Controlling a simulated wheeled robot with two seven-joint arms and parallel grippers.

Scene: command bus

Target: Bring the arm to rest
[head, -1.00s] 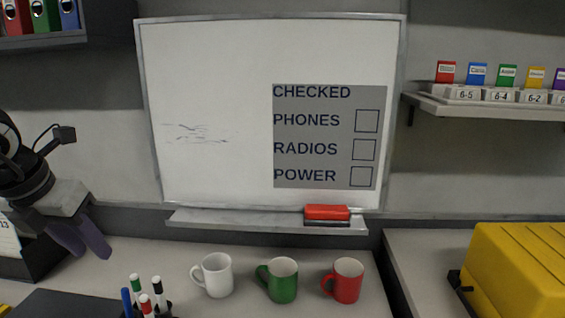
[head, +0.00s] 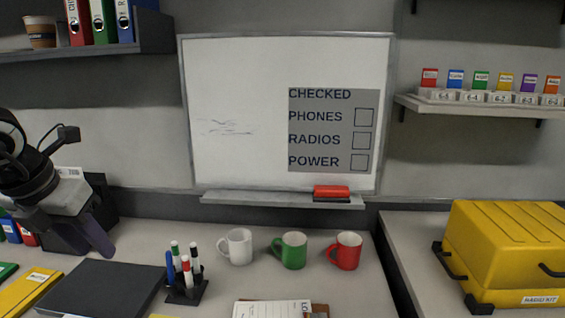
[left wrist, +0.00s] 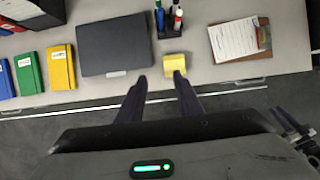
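My left arm comes in from the left in the head view. Its left gripper (head: 95,236) hangs with the fingers pointing down and right, in front of the desk's left part. In the left wrist view the two fingers of the left gripper (left wrist: 161,88) stand apart with nothing between them. They are over the floor by the desk's front edge, with a yellow note pad (left wrist: 175,64) on the desk beyond them.
The desk holds a dark closed laptop-like slab (head: 105,288), a pen holder (head: 187,290), white (head: 237,246), green (head: 291,250) and red (head: 345,251) mugs, and a clipboard (head: 272,309). A yellow case (head: 505,250) stands right. A shelf (head: 85,47) hangs upper left.

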